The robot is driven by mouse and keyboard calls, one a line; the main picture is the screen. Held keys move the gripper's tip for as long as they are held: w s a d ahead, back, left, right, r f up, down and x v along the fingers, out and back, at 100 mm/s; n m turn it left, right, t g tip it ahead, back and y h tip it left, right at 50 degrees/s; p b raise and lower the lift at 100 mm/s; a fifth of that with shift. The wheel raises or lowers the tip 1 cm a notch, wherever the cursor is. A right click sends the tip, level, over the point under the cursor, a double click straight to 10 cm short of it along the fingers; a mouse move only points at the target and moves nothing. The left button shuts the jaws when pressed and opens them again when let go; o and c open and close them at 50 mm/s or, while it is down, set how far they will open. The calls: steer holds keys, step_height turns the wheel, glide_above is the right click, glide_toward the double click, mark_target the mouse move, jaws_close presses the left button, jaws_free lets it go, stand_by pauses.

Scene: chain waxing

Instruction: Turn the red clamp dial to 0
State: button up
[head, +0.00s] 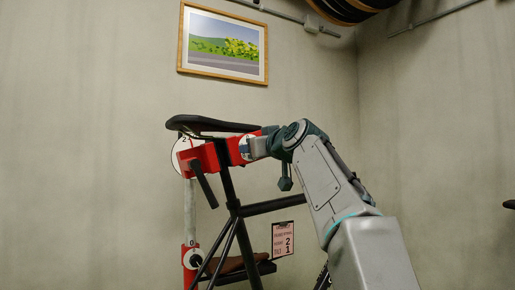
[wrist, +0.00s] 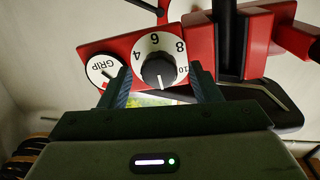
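The red clamp (head: 205,160) holds the bike near its saddle. In the wrist view the clamp's red body (wrist: 100,48) carries a white dial (wrist: 141,48), its numbers upside down, with 4, 6, 8 and 10 readable. Its black knob (wrist: 158,70) has a white mark pointing down in the picture; the 0 is not visible. My gripper (wrist: 163,88) is open, with one finger on each side of the knob and nothing shut between them; I cannot tell whether they touch the dial. In the head view my gripper (head: 248,148) is at the clamp's right end.
A white disc marked GRIP (wrist: 104,70) sits left of the dial, close to the left finger. The black saddle (head: 205,124) and bike frame (head: 270,205) are close by. A lower red part with a black knob (head: 196,262) and a clipboard (head: 283,240) are below.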

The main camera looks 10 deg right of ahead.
steer(key=b+v, duration=0.2)
steer(key=v, duration=1.2)
steer(key=shift+b, duration=0.35)
steer(key=shift+w+a+f, duration=0.1)
steer(key=s+a+f+m+g+h+p, duration=0.15)
steer(key=s+f+g+p, duration=0.35)
steer(key=p, duration=0.6)
steer(key=s+a+f+m+g+h+p, duration=0.1)
steer(key=a+f+m+g+p, duration=0.15)
steer(key=f+p, duration=0.7)
steer(key=s+f+g+h+p, duration=0.1)
steer(key=s+f+g+p, duration=0.1)
steer(key=s+p, duration=0.6)
steer(key=s+f+g+h+p, duration=0.1)
steer(key=s+f+g+p, duration=0.2)
steer(key=s+g+p, duration=0.2)
steer(key=shift+s+d+f+m+p, duration=0.25)
steer(key=shift+s+m+p, duration=0.05)
steer(key=shift+s+p, duration=1.35)
